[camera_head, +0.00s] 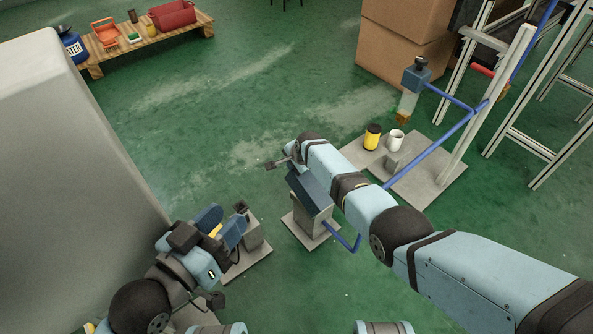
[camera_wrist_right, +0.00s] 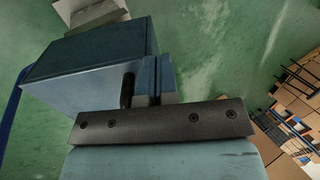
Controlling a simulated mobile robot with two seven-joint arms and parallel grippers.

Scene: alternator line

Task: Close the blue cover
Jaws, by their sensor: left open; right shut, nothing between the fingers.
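The blue cover (camera_head: 311,191) is a box-like blue part that looks tilted on a grey stand (camera_head: 322,221). In the right wrist view the blue cover (camera_wrist_right: 90,75) fills the left side as a blue block with a darker upper face. My right gripper (camera_wrist_right: 157,79) is shut and empty, just right of the cover; whether they touch I cannot tell. A black rod (camera_wrist_right: 127,90) shows between them. In the head view my right fingers are mostly hidden.
A small grey stand (camera_head: 252,233) is beside my left gripper. A grey base (camera_head: 428,186) at right holds a yellow can (camera_head: 372,137), a white cup (camera_head: 396,140) and a post with blue bars. Cardboard boxes (camera_head: 400,50) stand behind. Green floor lies open in the middle.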

